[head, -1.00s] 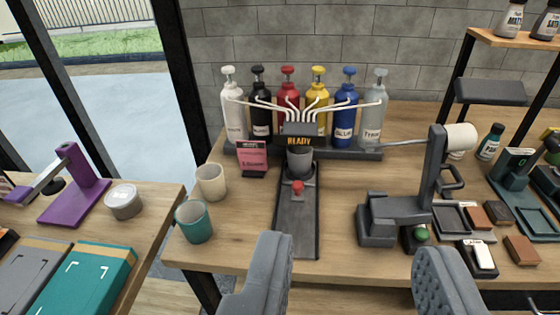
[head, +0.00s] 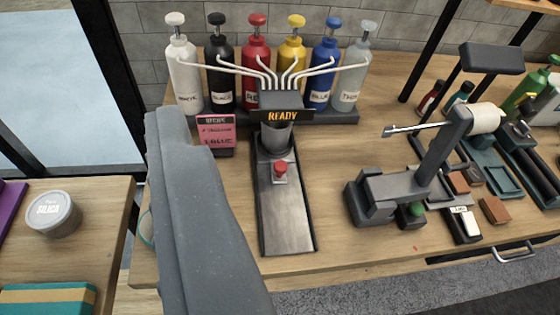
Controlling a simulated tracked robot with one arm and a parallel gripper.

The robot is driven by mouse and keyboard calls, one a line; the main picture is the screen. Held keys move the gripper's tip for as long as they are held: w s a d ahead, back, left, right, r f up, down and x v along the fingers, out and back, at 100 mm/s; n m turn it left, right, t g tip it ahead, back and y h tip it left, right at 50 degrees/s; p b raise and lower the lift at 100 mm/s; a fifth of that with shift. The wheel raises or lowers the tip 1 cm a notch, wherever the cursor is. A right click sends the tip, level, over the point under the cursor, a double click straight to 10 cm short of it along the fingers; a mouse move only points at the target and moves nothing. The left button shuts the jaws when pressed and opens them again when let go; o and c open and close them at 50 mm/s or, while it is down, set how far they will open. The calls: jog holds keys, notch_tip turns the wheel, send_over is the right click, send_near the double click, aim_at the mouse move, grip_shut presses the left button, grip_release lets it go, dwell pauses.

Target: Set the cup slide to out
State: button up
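The cup slide (head: 286,222) is a long dark track with a grey metal bed on the table in the head view. Its red knob (head: 281,168) stands near the back of the track. A grey cup (head: 277,136) sits behind the knob, under the dispenser head (head: 282,100), so the carriage is at the back. The front of the track is bare. My gripper (head: 172,125) shows as one large grey finger at left of centre, left of the slide and apart from the knob in the picture. A second finger cannot be made out.
Several pump bottles (head: 256,75) stand in a row behind the dispenser, whose sign reads READY. A pink card (head: 217,131) stands left of it. A dark roller stand (head: 400,190) is to the right. A silica tub (head: 53,214) is on the left table.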

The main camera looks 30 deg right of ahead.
jog(key=w+d+f+g+h+p, duration=0.1)
jog(key=w+d+f+g+p, duration=0.15)
jog(key=w+f+p, duration=0.35)
jog(key=m+g+h+p, duration=0.1)
jog(key=m+g+p, duration=0.2)
jog(key=g+p, duration=0.15)
send_near(282, 167)
jog(key=b+x, duration=0.2)
jog(key=x, duration=0.6)
jog(key=shift+w+f+b, duration=0.25)
jog(key=shift+f+b, duration=0.1)
jog(key=shift+b, duration=0.05)
